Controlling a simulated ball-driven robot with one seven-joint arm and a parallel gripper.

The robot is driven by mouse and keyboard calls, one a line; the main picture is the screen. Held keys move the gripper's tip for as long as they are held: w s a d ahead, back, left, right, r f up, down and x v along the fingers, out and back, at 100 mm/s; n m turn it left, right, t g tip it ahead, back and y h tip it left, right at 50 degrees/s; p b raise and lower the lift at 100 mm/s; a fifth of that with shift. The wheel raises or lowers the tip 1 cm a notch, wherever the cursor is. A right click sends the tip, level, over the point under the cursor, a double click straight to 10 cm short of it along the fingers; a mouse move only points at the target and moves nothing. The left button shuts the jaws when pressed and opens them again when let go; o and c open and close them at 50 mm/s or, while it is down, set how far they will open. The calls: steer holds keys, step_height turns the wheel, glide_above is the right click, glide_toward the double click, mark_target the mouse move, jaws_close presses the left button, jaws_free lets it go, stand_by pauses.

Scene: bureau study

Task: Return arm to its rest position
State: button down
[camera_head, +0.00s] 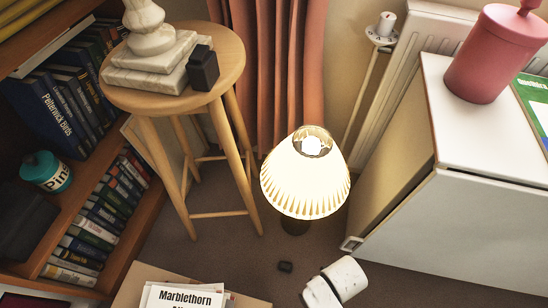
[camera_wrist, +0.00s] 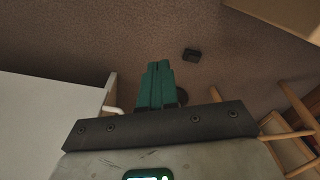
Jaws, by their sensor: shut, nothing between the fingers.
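My gripper (camera_wrist: 158,66) shows in the wrist view as two teal fingers pressed together, with nothing between them. It points out over the brown carpet and appears clear of any object. In the head view I cannot make out its fingers. A white rounded piece at the bottom of that view looks like part of my arm.
A lit lamp (camera_head: 305,190) stands on the floor between a wooden stool (camera_head: 231,68) and a white cabinet (camera_head: 470,225). A bookcase (camera_head: 128,222) is at left. A small dark block (camera_head: 285,266) lies on carpet, also in the wrist view (camera_wrist: 191,55). A cardboard box (camera_head: 126,290) is at bottom.

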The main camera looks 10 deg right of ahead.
steer(key=s+d+r+m, duration=0.1)
steer(key=s+d+r, duration=0.1)
steer(key=d+r, duration=0.55)
steer(key=s+d+r, duration=0.3)
steer(key=d+r, duration=0.1)
steer(key=r, duration=0.6)
step_height(320, 180, up, 32)
steer(key=p, duration=3.3)
steer(key=shift+w+a+r+t, duration=0.2)
steer(key=shift+w+r+t, duration=0.05)
steer(key=shift+w+t, duration=0.05)
steer(key=c, duration=1.8)
jaws_free()
